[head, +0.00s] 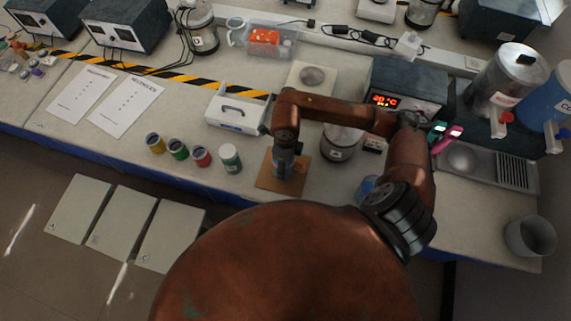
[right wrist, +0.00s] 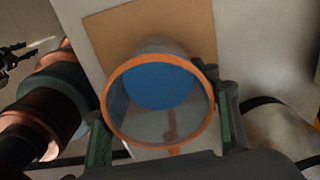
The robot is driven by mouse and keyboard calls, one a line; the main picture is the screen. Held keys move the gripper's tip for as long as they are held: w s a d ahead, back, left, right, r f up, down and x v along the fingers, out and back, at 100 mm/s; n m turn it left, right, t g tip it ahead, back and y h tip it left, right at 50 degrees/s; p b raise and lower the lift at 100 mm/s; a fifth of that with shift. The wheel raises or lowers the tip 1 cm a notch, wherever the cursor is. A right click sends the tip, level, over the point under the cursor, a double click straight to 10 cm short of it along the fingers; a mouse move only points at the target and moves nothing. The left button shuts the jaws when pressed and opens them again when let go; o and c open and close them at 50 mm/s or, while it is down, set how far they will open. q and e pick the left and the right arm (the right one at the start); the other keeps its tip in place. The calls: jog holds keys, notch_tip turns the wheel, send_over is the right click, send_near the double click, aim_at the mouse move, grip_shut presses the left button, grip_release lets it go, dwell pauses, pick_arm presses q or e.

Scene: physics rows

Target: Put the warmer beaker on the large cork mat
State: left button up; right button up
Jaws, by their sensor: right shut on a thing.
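My right gripper (head: 285,158) points down over the square brown cork mat (head: 268,181). In the right wrist view its two green fingers (right wrist: 166,128) are shut on a clear beaker (right wrist: 158,118) with an orange rim and blue inside. The beaker looks upright over the mat (right wrist: 112,32); I cannot tell whether its base touches it. In the head view the held beaker (head: 283,172) is mostly hidden by the gripper. Another vessel with blue in it (head: 366,186) stands to the right, partly hidden by my arm. My left gripper is not in view.
Several paint-like jars (head: 201,157) stand left of the mat. A white box with a handle (head: 238,110) and a pale plate (head: 312,77) are behind. A round metal-lidded pot (head: 339,146) stands right of the mat. A unit with a red display (head: 410,85) is at the back right.

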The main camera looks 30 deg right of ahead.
jog(key=shift+f, duration=0.3)
jog(key=shift+f, duration=0.1)
jog(key=shift+f, duration=0.15)
jog(key=o, duration=1.4)
jog(key=shift+o, duration=0.2)
jog(key=shift+r, duration=0.2)
notch_tip(320, 180, up, 12)
